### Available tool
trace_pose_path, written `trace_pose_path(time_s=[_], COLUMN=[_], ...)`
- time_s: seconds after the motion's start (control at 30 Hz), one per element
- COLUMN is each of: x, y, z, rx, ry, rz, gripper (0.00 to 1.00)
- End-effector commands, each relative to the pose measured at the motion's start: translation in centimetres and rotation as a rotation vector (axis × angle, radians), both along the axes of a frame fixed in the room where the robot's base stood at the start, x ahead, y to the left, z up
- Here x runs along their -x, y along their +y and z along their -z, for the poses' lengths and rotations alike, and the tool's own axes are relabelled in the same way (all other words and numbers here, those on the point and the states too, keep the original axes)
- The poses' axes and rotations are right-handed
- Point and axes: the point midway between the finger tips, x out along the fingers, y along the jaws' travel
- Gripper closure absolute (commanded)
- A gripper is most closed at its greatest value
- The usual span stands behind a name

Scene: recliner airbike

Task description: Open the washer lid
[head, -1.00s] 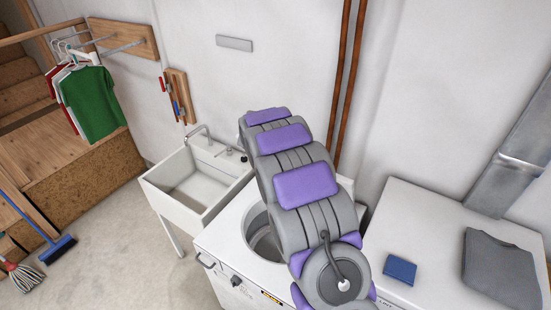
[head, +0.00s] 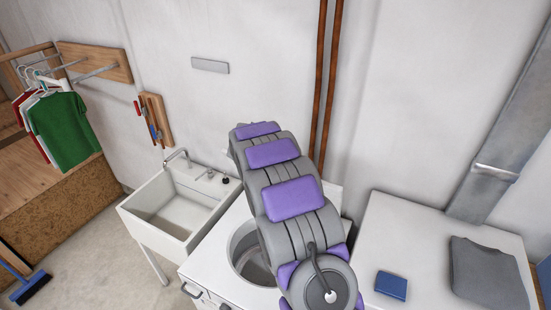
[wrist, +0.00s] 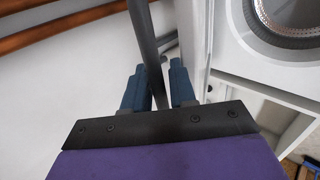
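The white top-loading washer (head: 212,264) stands in the lower middle of the head view, partly behind my arm. Its round tub opening (head: 243,262) shows left of my arm, and no lid covers the visible part. In the wrist view the washer's white top (wrist: 232,45) and the round opening (wrist: 290,30) are at the upper right. I cannot make out the lid for certain. My gripper (wrist: 158,72) shows two blue fingers with a gap between them. A dark grey bar runs through the gap in the picture; I cannot tell whether it touches the fingers. My arm hides the gripper in the head view.
A white utility sink (head: 150,235) stands left of the washer. At the right is a white machine top (head: 395,235) with a blue folded cloth (head: 391,285) and a grey folded garment (head: 488,273). Copper pipes (head: 327,90) run down the wall behind my arm.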

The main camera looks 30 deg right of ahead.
Motion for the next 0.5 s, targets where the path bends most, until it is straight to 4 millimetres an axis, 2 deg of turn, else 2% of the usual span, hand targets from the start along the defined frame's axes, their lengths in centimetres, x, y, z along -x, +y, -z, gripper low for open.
trace_pose_path(time_s=[0.27, 0.5], x=[0.5, 2.0], y=[0.5, 2.8], z=[-0.8, -3.4], rx=[0.002, 0.002], ry=[-0.003, -0.005], rz=[0.000, -0.002], gripper=[0.74, 0.74])
